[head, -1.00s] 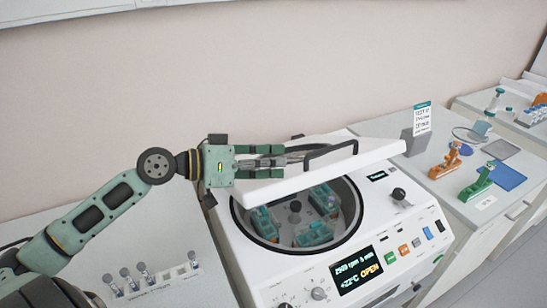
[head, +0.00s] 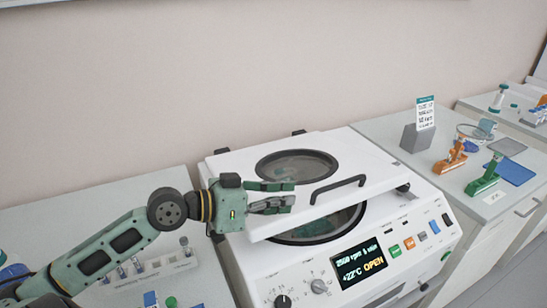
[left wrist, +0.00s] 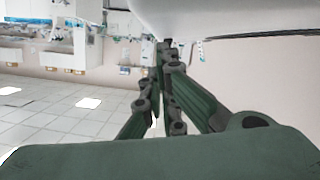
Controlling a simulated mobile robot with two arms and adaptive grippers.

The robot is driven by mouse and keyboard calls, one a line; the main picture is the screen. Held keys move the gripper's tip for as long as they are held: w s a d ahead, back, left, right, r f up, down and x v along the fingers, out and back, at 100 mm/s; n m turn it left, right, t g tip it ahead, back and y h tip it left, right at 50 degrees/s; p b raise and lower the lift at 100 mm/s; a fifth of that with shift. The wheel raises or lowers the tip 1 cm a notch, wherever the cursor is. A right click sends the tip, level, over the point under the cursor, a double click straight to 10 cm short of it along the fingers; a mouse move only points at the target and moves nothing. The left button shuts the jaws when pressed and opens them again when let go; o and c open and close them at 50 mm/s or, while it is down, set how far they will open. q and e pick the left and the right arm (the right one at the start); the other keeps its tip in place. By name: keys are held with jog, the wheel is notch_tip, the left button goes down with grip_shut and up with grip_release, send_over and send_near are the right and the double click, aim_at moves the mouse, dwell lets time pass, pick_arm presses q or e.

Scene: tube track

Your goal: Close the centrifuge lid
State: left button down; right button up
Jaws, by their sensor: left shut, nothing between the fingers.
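The white centrifuge (head: 425,238) stands on the bench in the head view, and its display reads OPEN. Its lid (head: 240,163), with a round window and a dark handle (head: 338,188), is tilted partly down over the bowl (head: 320,228). A gap shows at the front, with part of the bowl's inside visible. My left gripper (head: 288,198) is shut and empty at the lid's left front edge, seeming to touch it or lie just over it; exact contact is unclear. In the left wrist view the gripper's fingers (left wrist: 165,70) sit below a pale surface, likely the lid. My right gripper is not in view.
A rack with several tubes (head: 150,268) stands on the bench left of the centrifuge, below my left arm. To the right are an orange pipette stand (head: 450,158), a green one (head: 485,177) and a grey block with a sign (head: 416,138).

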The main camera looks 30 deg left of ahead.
aim_at(286, 219)
pick_arm(q)
jog(key=f+b, duration=0.1)
jog(key=d+f+b, duration=0.1)
jog(key=f, duration=0.1)
jog(key=s+f, duration=0.1)
jog(key=f, duration=0.1)
jog(key=shift+d+f+b, duration=0.2)
jog(key=shift+d+b, duration=0.05)
jog(key=shift+b, duration=0.15)
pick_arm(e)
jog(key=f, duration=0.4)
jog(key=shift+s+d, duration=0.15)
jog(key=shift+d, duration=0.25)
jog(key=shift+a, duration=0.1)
